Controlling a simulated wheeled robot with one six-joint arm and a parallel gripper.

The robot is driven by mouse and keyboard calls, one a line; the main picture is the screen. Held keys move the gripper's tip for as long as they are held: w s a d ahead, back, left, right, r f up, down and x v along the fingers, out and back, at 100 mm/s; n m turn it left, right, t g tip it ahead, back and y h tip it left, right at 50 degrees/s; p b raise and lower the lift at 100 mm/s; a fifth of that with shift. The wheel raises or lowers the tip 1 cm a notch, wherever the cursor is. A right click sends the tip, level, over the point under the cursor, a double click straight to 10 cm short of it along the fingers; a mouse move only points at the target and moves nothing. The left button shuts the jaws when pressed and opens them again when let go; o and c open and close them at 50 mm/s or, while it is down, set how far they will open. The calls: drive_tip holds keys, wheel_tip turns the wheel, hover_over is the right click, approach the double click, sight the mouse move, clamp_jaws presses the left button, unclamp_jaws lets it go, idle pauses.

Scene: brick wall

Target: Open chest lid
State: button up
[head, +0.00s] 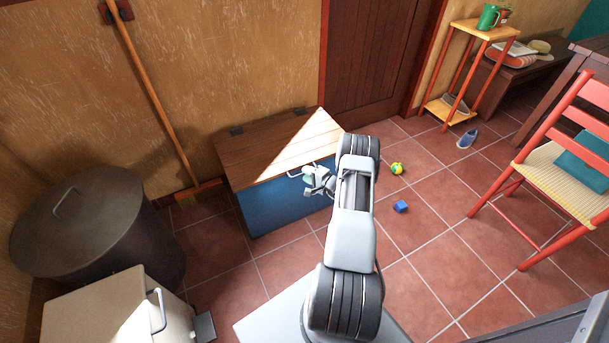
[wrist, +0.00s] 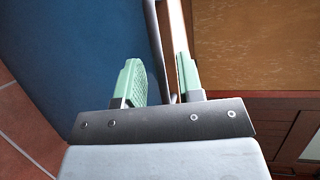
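The chest has a blue body (head: 275,212) and a brown wooden lid (head: 245,155), which is down on the body. A pale metal handle (head: 293,174) shows at the lid's front edge. My gripper (head: 309,179) is at the chest's front, by the handle. In the wrist view, the green-padded fingers of my gripper (wrist: 160,82) stand apart. The grey handle bar (wrist: 155,40) runs between them, with a gap to the left finger. I cannot tell whether the bar touches the right finger. My arm hides the chest's right end in the head view.
A dark bin (head: 95,235) and a white box (head: 115,315) stand left of the chest. A broom (head: 155,95) leans on the wall behind. A ball (head: 397,168) and a blue cube (head: 401,207) lie on the tiles. A red chair (head: 560,160) stands right.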

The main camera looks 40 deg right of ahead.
drive_tip(key=shift+x, duration=0.9)
drive_tip(key=shift+c, duration=0.2)
clamp_jaws()
drive_tip(key=shift+r, duration=0.1)
